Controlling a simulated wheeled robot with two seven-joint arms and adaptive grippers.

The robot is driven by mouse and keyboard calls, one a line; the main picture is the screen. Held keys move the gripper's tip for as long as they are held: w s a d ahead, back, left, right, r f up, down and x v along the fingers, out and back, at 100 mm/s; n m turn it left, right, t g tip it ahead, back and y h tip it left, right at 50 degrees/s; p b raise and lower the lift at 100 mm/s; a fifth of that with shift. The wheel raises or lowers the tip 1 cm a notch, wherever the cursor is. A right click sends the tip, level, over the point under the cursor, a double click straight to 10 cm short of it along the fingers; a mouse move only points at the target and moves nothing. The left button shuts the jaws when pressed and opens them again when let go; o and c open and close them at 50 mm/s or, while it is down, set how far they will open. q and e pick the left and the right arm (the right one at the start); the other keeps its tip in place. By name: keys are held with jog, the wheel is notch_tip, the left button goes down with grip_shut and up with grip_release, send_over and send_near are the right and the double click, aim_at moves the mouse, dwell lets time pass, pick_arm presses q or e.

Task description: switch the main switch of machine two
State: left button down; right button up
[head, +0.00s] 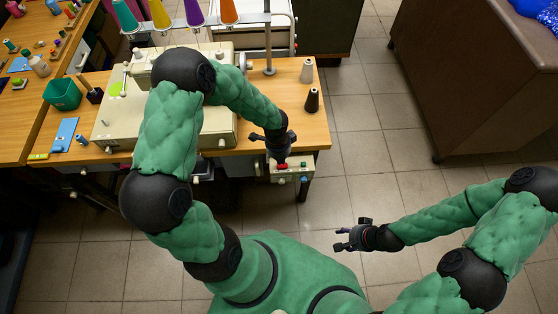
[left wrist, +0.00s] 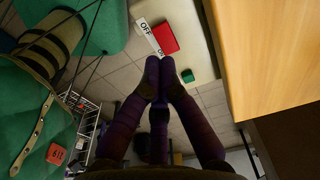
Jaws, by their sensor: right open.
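A beige switch box (head: 292,172) hangs at the front edge of the sewing table, below the tabletop, with a red part and a green part on it. In the left wrist view, the red switch (left wrist: 165,38) lies beside a white "OFF" label (left wrist: 145,27), and the green button (left wrist: 188,75) is to its lower right. My left gripper (left wrist: 160,62) points at the box, its purple fingertips together just beside the red switch; contact cannot be told. It also shows in the head view (head: 280,158), over the box. My right gripper (head: 345,238) is open and empty above the floor.
The sewing machine (head: 112,125) stands on the wooden table (head: 318,125), partly hidden by my left arm. Thread cones (head: 229,12) stand behind it. A dark brown cabinet (head: 480,80) is at the right. The tiled floor between is clear.

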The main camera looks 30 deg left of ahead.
aim_at(279, 167)
pick_arm(q)
notch_tip(279, 167, up, 10)
jog(key=p, duration=0.2)
jog(key=shift+a+f+p, duration=0.25)
jog(key=shift+a+p, duration=0.05)
jog(key=shift+a, duration=0.05)
jog(key=shift+f, duration=0.1)
jog(key=s+d+f+n+h, duration=0.3)
jog(key=s+d+f+n, duration=0.9)
jog(key=d+f+n, duration=0.1)
jog(key=shift+f+n, duration=0.5)
jog(key=shift+f, duration=0.6)
jog(key=shift+s+d, duration=0.1)
dwell(0.5)
